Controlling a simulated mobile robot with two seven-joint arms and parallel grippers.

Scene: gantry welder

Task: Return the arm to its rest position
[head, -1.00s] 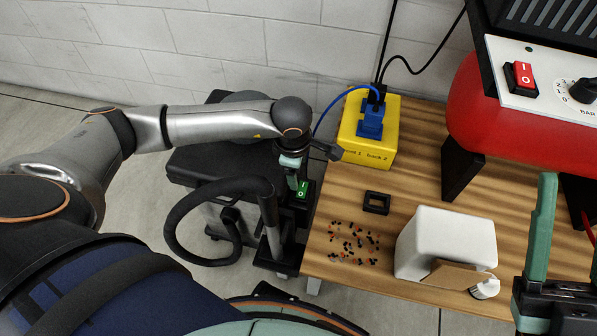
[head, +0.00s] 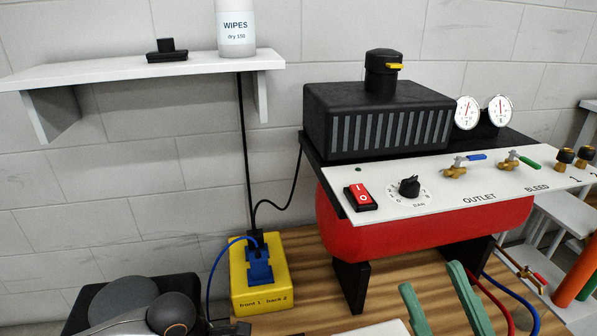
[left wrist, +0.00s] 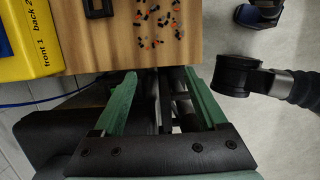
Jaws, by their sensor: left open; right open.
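My left arm (head: 172,312) shows only as a rounded grey joint at the bottom left of the head view; its gripper is out of that view. In the left wrist view my left gripper (left wrist: 160,74) has its two green fingers spread wide, with nothing between them. It hangs just off the edge of the wooden table (left wrist: 105,55), over dark machine parts. My right gripper (head: 431,277) is at the bottom of the head view, in front of the red tank. Its green fingers are apart and hold nothing that I can see.
A red compressor (head: 415,230) with a white panel stands on the table. A yellow outlet box (head: 262,295) with a blue plug is left of it. A wall shelf (head: 130,68) holds a wipes tub (head: 236,30).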

